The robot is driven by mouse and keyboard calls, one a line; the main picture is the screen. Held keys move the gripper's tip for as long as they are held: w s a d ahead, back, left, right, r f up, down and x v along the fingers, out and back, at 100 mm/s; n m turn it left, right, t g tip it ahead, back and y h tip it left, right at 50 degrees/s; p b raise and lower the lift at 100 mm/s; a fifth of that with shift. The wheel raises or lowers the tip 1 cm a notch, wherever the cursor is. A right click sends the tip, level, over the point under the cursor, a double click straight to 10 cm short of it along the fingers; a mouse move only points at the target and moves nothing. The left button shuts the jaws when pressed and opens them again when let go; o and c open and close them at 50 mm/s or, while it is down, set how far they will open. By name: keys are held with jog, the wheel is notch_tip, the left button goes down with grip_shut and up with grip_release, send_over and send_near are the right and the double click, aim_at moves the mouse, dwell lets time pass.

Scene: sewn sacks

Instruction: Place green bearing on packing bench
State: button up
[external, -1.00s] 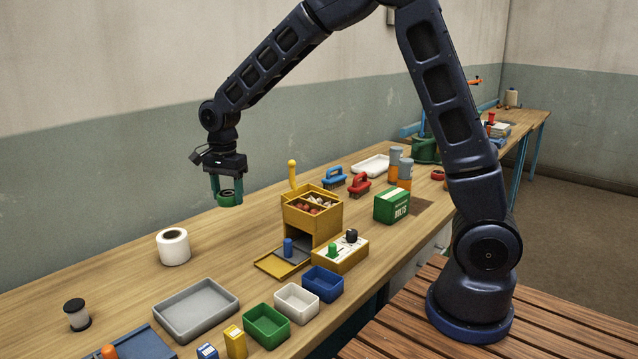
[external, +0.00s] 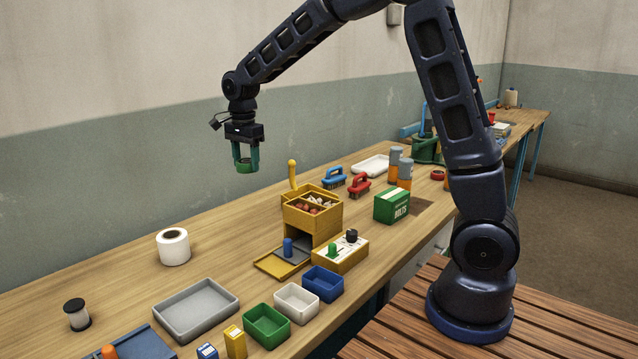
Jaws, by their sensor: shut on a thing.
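The green bearing (external: 243,168) is a short green ring held between the fingertips of my gripper (external: 245,162). My gripper points down and is shut on it, in the air above the back part of the bench. The packing bench (external: 110,262) is a long wooden-topped table running from the lower left to the upper right along the wall. The bearing is clear of the bench top and does not touch anything below it. The far side of the bearing is hidden.
A yellow box (external: 313,215) with a yellow post stands right of my gripper. A white roll (external: 173,247), grey tray (external: 196,308), green bin (external: 267,328), white bin (external: 297,302) and blue bin (external: 323,284) sit in front. Brushes and a green bolts box (external: 392,206) lie further right.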

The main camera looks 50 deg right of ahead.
jog(key=w+d+m, duration=0.2)
jog(key=d+m, duration=0.3)
jog(key=d, duration=1.6)
jog(key=m, duration=1.2)
send_over(429, 184)
notch_tip(429, 184, down, 20)
jog(key=shift+a+r, duration=0.1)
jog(key=shift+r, duration=0.05)
jog(key=o, duration=0.8)
jog(key=shift+f, duration=0.2)
jog(key=o, duration=0.4)
